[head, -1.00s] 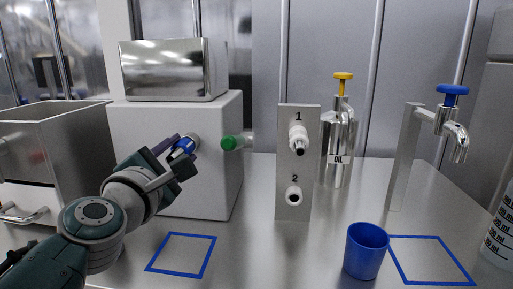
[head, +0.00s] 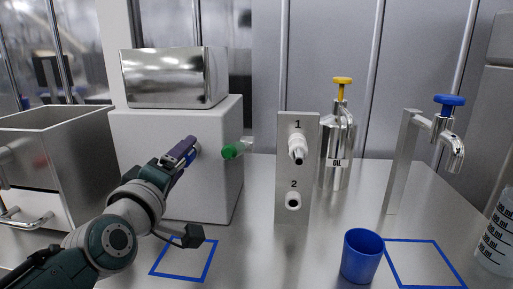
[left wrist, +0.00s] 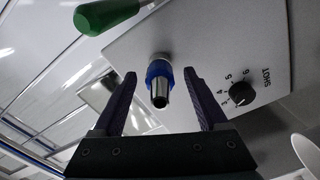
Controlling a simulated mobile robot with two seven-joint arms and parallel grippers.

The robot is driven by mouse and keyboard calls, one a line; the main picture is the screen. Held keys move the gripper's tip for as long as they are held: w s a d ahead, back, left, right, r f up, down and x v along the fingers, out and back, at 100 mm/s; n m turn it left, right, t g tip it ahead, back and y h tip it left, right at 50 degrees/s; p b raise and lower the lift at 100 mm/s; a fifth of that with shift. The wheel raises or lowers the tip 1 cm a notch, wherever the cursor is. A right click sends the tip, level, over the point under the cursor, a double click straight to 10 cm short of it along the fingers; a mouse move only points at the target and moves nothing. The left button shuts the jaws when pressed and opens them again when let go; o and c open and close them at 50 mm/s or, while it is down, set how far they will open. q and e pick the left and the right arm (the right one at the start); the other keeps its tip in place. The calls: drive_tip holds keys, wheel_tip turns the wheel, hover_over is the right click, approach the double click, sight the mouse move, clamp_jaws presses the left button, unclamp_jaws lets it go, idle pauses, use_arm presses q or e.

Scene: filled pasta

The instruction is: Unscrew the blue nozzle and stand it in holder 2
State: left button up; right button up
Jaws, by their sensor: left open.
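The blue nozzle (left wrist: 159,75) is a blue collar with a metal tip, on the front of the white machine (head: 217,185). A little of its blue shows in the head view (head: 192,157). My left gripper (left wrist: 160,73) is open, its purple fingers on either side of the collar with gaps visible; in the head view the gripper (head: 181,153) is at the machine's face and partly hides the nozzle. Holder 1 above carries a pale nozzle (head: 297,150). My right gripper is not in view.
A green handle (head: 233,150) sticks out of the machine close to my left gripper. A blue cup (head: 361,255) stands at front right, beside a blue outlined square. An oil dispenser (head: 337,165) and a blue-topped tap (head: 447,125) stand behind. The table before the plate is clear.

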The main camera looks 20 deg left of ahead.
use_arm(q)
drive_tip(key=m, duration=0.1)
drive_tip(key=m+p, duration=0.1)
drive_tip(key=shift+r+m, duration=0.25)
drive_tip(key=shift+m, duration=0.05)
drive_tip(key=m, duration=0.3)
drive_tip(key=shift+p, duration=0.35)
drive_tip(key=m, duration=0.2)
drive_tip(key=shift+f+m, duration=0.1)
drive_tip(key=shift+m, duration=0.2)
drive_tip(key=shift+f+m, duration=0.15)
drive_tip(key=shift+m, duration=1.05)
drive_tip(key=m, duration=0.3)
drive_tip(key=shift+p, duration=0.35)
drive_tip(key=m, duration=0.2)
drive_tip(key=shift+m, duration=0.3)
drive_tip(key=m, duration=0.6)
drive_tip(key=shift+f+m+b, duration=0.1)
drive_tip(key=shift+m+b, duration=0.2)
drive_tip(key=shift+b, duration=0.1)
drive_tip(key=m+b, duration=0.2)
drive_tip(key=m, duration=0.4)
drive_tip(key=shift+m, duration=0.9)
